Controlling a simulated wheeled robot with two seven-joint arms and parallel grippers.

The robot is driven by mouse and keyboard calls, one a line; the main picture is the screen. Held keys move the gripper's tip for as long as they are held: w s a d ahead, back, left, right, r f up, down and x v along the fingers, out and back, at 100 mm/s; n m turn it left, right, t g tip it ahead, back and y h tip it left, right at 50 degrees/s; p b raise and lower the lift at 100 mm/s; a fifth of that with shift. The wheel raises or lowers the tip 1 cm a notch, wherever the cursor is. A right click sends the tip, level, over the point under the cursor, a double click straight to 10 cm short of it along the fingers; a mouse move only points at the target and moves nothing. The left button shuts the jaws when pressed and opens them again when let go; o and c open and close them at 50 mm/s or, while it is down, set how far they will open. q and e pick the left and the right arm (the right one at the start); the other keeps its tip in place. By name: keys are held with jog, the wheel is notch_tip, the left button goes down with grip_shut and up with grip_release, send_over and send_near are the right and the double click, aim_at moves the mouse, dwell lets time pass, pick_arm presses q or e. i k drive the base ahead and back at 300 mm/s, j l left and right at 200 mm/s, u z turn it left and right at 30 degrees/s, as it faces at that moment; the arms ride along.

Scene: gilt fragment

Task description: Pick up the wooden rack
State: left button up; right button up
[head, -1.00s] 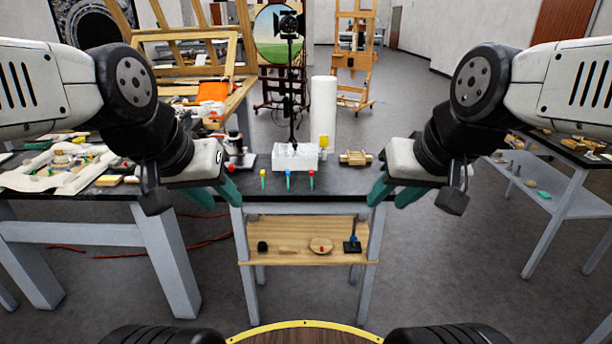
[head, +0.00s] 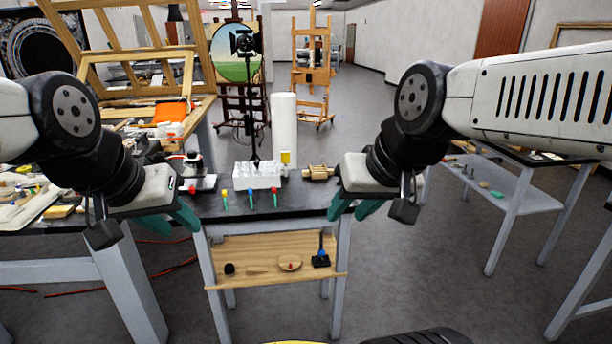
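A small light-wood piece with round parts (head: 318,172), which looks like the wooden rack, lies near the back right of the dark-topped table (head: 300,203). My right gripper (head: 354,208) is just right of it in the picture, nearer to me and apart from it. Its two teal fingers are spread with nothing between them. My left gripper (head: 172,222) hangs at the table's left front side, also with its teal fingers apart and empty. The wooden piece is fully in view, but its fine shape is too small to make out.
A white block with clear items (head: 257,176), a white cylinder (head: 284,122), a yellow-topped item (head: 285,157) and a microscope-like device (head: 197,175) stand nearby. Several coloured-capped tools (head: 249,196) lie in front. A wooden lower shelf (head: 265,268) holds small items.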

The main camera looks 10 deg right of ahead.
aim_at(320, 172)
jog(key=i, duration=0.85)
jog(key=i+l+u, duration=0.1)
jog(key=i, duration=0.8)
